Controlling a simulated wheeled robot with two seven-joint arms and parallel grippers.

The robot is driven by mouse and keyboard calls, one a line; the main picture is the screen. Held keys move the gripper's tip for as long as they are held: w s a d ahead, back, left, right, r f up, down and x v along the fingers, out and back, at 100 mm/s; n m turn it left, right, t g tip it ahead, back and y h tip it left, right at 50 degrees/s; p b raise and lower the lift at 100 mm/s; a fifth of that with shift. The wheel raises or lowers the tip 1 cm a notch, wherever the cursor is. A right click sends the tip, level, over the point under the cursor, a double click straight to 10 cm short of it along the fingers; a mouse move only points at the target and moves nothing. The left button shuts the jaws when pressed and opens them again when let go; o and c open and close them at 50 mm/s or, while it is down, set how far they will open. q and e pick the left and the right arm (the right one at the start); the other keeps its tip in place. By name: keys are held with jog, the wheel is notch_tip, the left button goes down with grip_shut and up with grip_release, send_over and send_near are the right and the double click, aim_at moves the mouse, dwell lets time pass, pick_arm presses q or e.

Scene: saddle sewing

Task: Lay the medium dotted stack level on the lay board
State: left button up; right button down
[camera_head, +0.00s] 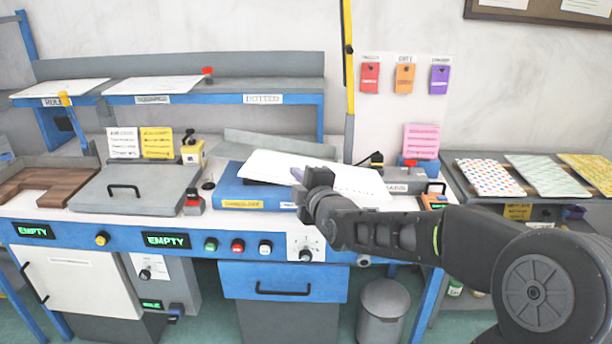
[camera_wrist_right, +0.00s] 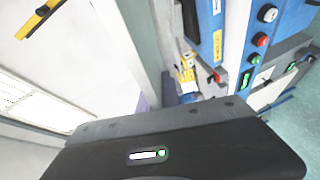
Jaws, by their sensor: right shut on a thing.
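A white stack of sheets (camera_head: 350,180) is at my right gripper (camera_head: 318,178), which is shut on it. The stack lies over or just above a blue block with a yellow label (camera_head: 240,190), probably the lay board. It looks slightly tilted, and I cannot tell whether it touches the block. No dots can be made out on it. The gripper hides part of its near edge. In the right wrist view, the dark gripper body fills the bottom, the fingertips are hidden, and a large pale surface (camera_wrist_right: 120,45) is probably the stack. My left gripper is not in view.
A shelf labelled for ruled and dotted (camera_head: 263,99) stands behind, with white sheets (camera_head: 155,86) on its left part. A grey lidded plate (camera_head: 135,188) and a small red-topped device (camera_head: 193,202) are left of the block. Patterned sheets (camera_head: 490,177) lie on the right table.

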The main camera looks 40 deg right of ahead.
jog(key=w+a+f+n+y, duration=0.1)
jog(key=a+f+n+y, duration=0.1)
jog(key=a+f, duration=1.9)
jog(key=shift+w+f+n+y, duration=0.15)
jog(key=shift+f+n+y, duration=0.15)
jog(key=shift+y, duration=0.5)
